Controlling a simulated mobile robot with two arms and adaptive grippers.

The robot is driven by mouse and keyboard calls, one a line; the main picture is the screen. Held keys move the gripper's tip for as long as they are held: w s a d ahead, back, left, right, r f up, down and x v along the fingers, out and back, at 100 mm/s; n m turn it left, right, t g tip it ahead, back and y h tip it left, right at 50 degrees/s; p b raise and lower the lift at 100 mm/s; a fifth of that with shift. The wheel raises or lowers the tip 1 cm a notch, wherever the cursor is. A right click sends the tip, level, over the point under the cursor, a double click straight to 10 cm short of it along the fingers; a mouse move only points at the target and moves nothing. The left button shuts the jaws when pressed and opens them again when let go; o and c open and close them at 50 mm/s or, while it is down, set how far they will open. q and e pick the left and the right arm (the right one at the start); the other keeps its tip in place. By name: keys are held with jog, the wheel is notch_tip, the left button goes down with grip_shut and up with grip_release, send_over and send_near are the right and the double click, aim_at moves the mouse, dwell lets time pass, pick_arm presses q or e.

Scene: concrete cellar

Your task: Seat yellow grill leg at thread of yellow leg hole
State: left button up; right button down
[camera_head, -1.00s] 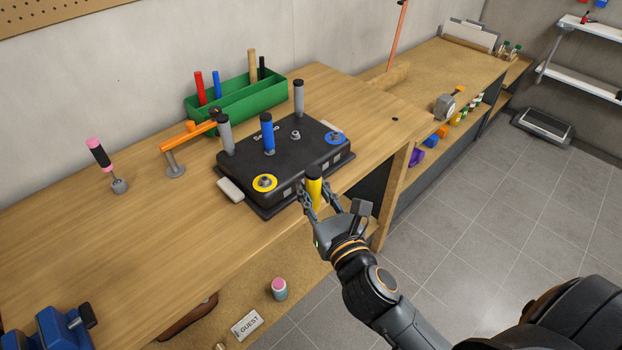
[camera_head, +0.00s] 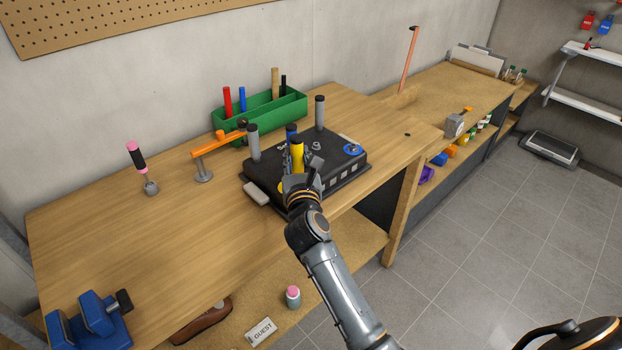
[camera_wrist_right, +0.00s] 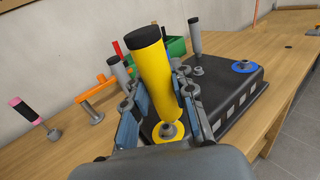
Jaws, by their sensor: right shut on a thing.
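The yellow grill leg (camera_head: 297,157), with a black cap, is held upright by my right gripper (camera_head: 296,172), whose fingers are shut around it. In the right wrist view the yellow leg (camera_wrist_right: 155,70) stands between the fingers (camera_wrist_right: 157,88). Its lower end is over the yellow leg hole (camera_wrist_right: 181,133), a yellow ring with a grey thread in its middle. I cannot tell whether leg and thread touch. The hole is at the near left corner of the black grill body (camera_head: 335,176); in the head view the gripper mostly hides it. My left gripper is out of view.
The blue hole (camera_head: 353,149) is bare. A green bin (camera_head: 262,121), an orange-armed stand (camera_head: 204,172) and a pink-black screwdriver (camera_head: 138,160) stand nearby.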

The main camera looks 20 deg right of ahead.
jog(key=w, duration=0.1)
jog(key=w+a+r, duration=0.1)
jog(key=w, duration=0.1)
jog(key=shift+w+a+r, duration=0.15)
jog(key=shift+w, duration=0.15)
jog(key=shift+f+b, duration=1.5)
jog(key=shift+f, duration=1.05)
jog(key=shift+p, duration=0.55)
jog(key=shift+a+f+b, duration=0.1)
jog(key=shift+f+b, duration=0.8)
jog(key=shift+f, duration=0.2)
